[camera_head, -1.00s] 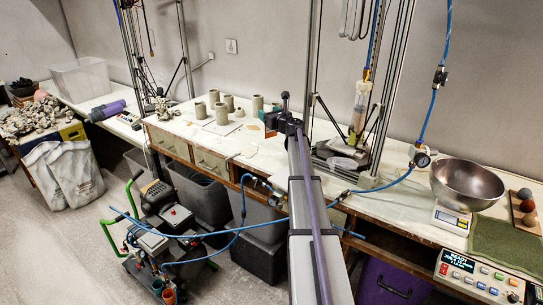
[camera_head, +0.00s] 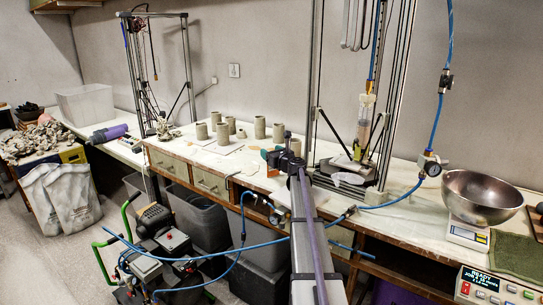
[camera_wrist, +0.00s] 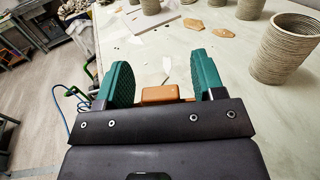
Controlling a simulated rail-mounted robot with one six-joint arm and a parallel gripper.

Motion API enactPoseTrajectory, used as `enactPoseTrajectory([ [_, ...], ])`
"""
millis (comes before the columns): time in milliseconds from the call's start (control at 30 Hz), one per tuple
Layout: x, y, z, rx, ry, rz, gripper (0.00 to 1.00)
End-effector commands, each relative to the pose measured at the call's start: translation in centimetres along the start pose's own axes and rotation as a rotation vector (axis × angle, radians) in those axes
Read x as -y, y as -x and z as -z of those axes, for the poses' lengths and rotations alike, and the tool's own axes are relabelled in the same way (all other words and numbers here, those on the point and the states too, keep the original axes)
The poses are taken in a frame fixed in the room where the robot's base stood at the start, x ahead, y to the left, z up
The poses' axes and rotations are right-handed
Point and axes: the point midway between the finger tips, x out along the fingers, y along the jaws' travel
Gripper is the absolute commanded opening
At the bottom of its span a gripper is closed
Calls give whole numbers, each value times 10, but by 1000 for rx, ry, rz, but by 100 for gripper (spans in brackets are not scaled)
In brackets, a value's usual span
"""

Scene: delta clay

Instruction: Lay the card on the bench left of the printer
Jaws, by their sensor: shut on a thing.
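My gripper (camera_head: 272,157) is over the bench (camera_head: 215,158), left of the near clay printer (camera_head: 362,122), a tall rod frame with a hanging tube. In the wrist view my gripper's green fingers (camera_wrist: 160,76) stand apart, with an orange-brown piece (camera_wrist: 160,94) between them. I take this piece to be the card; its orange end also shows in the head view (camera_head: 264,154). Its full outline is hidden by the gripper body. I cannot tell its exact height above the bench.
Several ribbed clay pots (camera_head: 259,127) stand behind and left of my gripper; one is close on the right in the wrist view (camera_wrist: 284,48). Flat scraps (camera_wrist: 224,31) lie ahead. A steel bowl (camera_head: 482,195) sits on a scale at the right. A second frame (camera_head: 158,62) stands far left.

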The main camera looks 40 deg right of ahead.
Motion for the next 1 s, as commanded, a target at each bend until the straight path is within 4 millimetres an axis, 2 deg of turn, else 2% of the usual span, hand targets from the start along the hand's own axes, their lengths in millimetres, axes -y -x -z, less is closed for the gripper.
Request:
enactPoseTrajectory([
  [33,0,0,4,0,0,0,37],
  [67,0,0,3,0,0,0,63],
  [300,0,0,2,0,0,0,86],
  [667,0,4,-2,0,0,1,88],
  [767,-1,20,-1,0,0,2,88],
  [1000,-2,84,-1,0,0,2,88],
])
